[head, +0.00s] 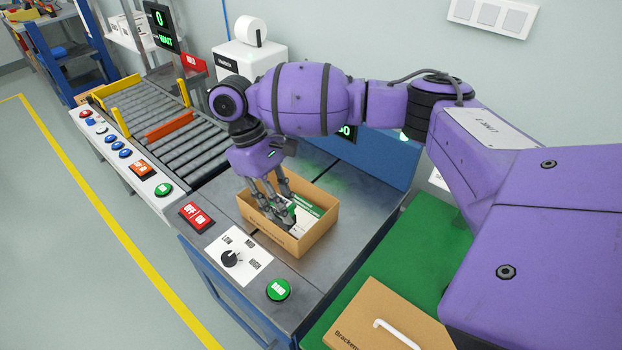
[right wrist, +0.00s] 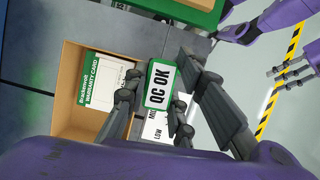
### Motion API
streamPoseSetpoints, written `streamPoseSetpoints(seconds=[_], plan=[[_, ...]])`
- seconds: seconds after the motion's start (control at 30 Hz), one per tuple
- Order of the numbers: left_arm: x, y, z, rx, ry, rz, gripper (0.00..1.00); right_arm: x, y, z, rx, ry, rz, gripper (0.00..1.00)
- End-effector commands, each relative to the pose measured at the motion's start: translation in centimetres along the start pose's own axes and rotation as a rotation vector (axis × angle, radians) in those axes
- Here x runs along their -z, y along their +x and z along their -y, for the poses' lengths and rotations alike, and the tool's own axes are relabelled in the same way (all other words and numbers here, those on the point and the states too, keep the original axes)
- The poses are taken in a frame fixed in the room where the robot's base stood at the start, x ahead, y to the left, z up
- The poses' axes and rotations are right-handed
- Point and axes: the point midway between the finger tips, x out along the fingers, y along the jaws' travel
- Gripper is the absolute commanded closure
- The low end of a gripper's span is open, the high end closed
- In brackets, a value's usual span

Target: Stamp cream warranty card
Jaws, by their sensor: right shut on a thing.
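The cream warranty card (right wrist: 108,92), with a green header strip, lies in the open cardboard box (right wrist: 72,112). In the head view, the card (head: 307,216) is partly hidden by my right gripper (head: 279,213), which reaches down into the box (head: 318,235). In the right wrist view, my right gripper (right wrist: 160,103) is shut on a stamp (right wrist: 160,84) with a green-edged "QC OK" label. The stamp shows beside the card; I cannot tell its height above it. My left gripper (right wrist: 294,78) shows at the right of the right wrist view, empty with fingers apart.
The box stands on a grey metal turntable station with a LOW/MID/HIGH knob (head: 230,258), a green button (head: 278,290) and a red OFF/ON switch (head: 197,216). A roller conveyor (head: 185,140) lies left. A closed carton (head: 385,318) sits on a green mat (head: 425,250) nearby.

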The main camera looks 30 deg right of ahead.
Motion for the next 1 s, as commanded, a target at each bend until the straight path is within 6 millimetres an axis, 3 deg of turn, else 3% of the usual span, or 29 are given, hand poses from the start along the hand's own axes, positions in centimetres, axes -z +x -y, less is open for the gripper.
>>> streamPoseSetpoints(seconds=[0.2, 0.5, 0.77, 1.0], plan=[[0.7, 0.0, -0.1, -0.001, -0.002, -0.009, 0.6, 3.9, 1.7, -5.0, -0.138, -0.32, -0.001, 0.93], [0.5, -0.2, 0.2, -0.002, 0.01, -0.005, 0.6, 6.5, 3.3, -10.4, -0.275, -0.661, 0.0, 0.93], [-0.7, -0.5, 0.3, -0.001, 0.012, 0.015, 0.6, 7.0, 4.0, -11.3, -0.3, -0.731, 0.001, 0.93], [-2.0, -0.2, 0.2, 0.001, 0.009, 0.033, 0.6, 7.7, 5.8, -11.3, -0.296, -0.732, 0.004, 0.93]])
